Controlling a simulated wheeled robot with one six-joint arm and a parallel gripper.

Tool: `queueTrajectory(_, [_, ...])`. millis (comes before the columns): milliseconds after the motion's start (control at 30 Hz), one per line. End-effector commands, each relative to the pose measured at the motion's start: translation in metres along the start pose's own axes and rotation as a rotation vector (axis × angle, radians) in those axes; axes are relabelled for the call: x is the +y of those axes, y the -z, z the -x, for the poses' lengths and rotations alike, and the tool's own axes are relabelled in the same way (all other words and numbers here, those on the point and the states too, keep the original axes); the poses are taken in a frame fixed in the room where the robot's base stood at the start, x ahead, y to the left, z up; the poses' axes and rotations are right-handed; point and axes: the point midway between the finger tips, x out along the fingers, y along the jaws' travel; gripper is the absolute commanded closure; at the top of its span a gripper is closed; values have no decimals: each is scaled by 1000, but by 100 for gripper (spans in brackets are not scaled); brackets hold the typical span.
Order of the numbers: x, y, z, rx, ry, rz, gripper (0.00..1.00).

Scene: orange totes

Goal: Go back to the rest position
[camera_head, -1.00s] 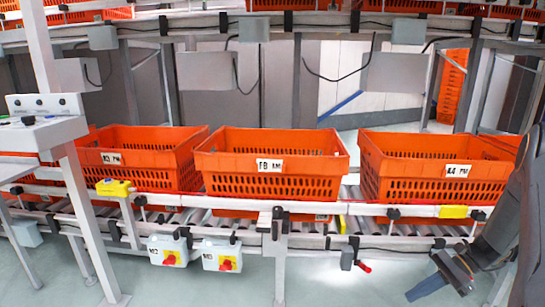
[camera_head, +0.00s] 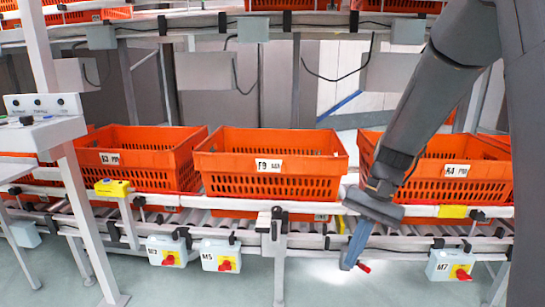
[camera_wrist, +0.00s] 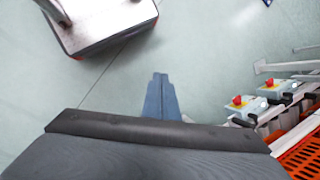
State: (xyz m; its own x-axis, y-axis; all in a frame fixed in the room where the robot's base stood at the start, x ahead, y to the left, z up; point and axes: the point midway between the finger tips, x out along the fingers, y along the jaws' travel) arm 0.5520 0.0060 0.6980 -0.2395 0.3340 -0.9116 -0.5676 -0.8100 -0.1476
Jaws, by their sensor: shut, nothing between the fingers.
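My gripper (camera_head: 355,246) hangs pointing down in front of the conveyor rail, right of centre in the head view. Its blue-grey fingers are together and hold nothing. In the wrist view the shut fingers (camera_wrist: 160,98) point out over the bare floor. My grey arm comes down from the upper right and covers part of the right-hand orange tote (camera_head: 465,165).
Orange totes, one at the left (camera_head: 150,160) and one in the middle (camera_head: 270,165), stand on the roller conveyor. White switch boxes with red knobs, such as one at the right (camera_head: 450,266), hang below its rail (camera_head: 240,205).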

Motion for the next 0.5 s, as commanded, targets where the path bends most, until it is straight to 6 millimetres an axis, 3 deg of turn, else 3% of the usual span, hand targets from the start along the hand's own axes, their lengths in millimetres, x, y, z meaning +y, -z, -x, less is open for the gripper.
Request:
queueTrajectory(33, [-7,-22,3,23,-23,64,100])
queueTrajectory(300, [-14,-118,4,143,-138,408,100])
queueTrajectory(500, [-4,-166,-2,209,-195,611,100])
